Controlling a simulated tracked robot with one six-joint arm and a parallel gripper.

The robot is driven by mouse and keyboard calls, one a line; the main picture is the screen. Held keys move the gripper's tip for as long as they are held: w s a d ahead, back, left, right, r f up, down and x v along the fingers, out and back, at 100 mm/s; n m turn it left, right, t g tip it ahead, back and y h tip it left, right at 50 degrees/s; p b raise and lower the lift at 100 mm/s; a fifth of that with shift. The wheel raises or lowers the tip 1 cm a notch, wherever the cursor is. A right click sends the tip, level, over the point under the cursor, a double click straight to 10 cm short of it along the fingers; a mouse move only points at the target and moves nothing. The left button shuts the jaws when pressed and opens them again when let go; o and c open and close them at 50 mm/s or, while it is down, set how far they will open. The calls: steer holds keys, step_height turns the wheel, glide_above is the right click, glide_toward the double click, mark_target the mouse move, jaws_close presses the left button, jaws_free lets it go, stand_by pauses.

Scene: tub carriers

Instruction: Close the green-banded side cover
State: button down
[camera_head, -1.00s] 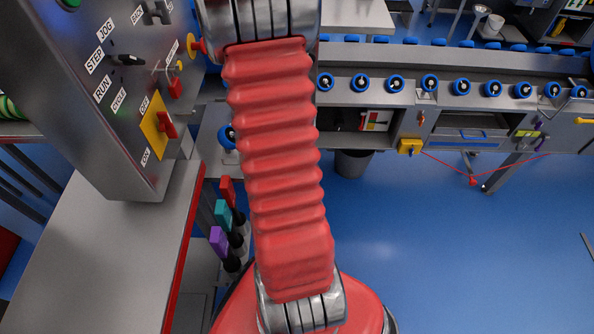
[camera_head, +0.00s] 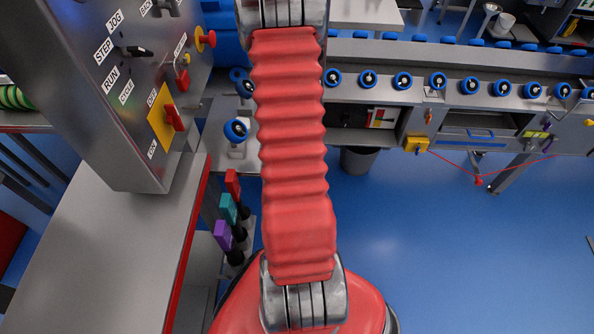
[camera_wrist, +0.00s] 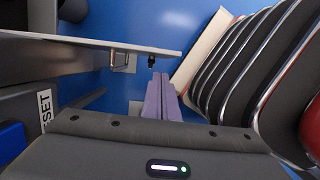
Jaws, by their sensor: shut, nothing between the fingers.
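My gripper (camera_wrist: 161,98) shows in the wrist view with its two purple-grey fingers together and nothing between them. A thin pale panel (camera_wrist: 90,44), seen nearly edge-on, reaches in from the left beyond and left of the fingertips. It has a small metal handle (camera_wrist: 119,58) and a dark knob (camera_wrist: 152,61) near its free end. I see no green band on it, so I cannot tell if it is the side cover. The fingertips look apart from it. In the head view my gripper is out of frame above my red arm.
A control panel (camera_head: 120,100) with a yellow-backed red switch stands at the left above a grey counter (camera_head: 110,250). Red, teal and purple levers (camera_head: 230,208) stand beside my arm. A roller conveyor (camera_head: 450,100) runs across the back. Blue floor (camera_head: 450,240) is clear at the right.

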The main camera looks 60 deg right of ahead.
steer(key=shift+s+d, duration=0.25)
steer(key=shift+s, duration=0.25)
steer(key=shift+s+d, duration=0.25)
steer(key=shift+s, duration=0.25)
